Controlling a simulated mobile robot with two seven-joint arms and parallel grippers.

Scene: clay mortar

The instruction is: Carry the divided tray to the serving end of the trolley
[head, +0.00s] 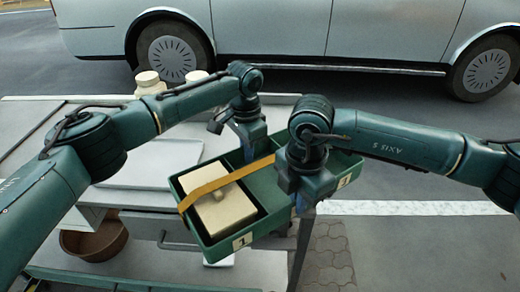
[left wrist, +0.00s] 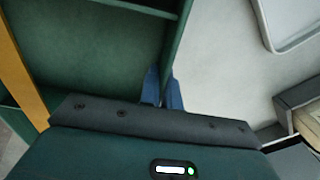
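The green divided tray (head: 268,190) is at the centre of the head view, turned at an angle and overhanging the trolley's near edge. A cream block (head: 222,212) sits in its left compartment under a yellow strap (head: 205,190). The middle compartment looks empty; my right gripper partly hides the right part. My left gripper (head: 250,155) is at the tray's far wall; in the left wrist view its blue fingers (left wrist: 162,90) straddle the wall of the tray (left wrist: 90,50). My right gripper (head: 304,203) is shut on the near wall, its fingers pointing down. Whether the tray touches the trolley cannot be told.
The grey trolley top (head: 125,150) holds a pale flat tray (head: 150,165) and cream jars (head: 149,82) at the back. A brown bowl (head: 95,240) sits on the lower shelf below a drawer handle (head: 178,243). A parked car (head: 300,30) stands behind; paving lies right.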

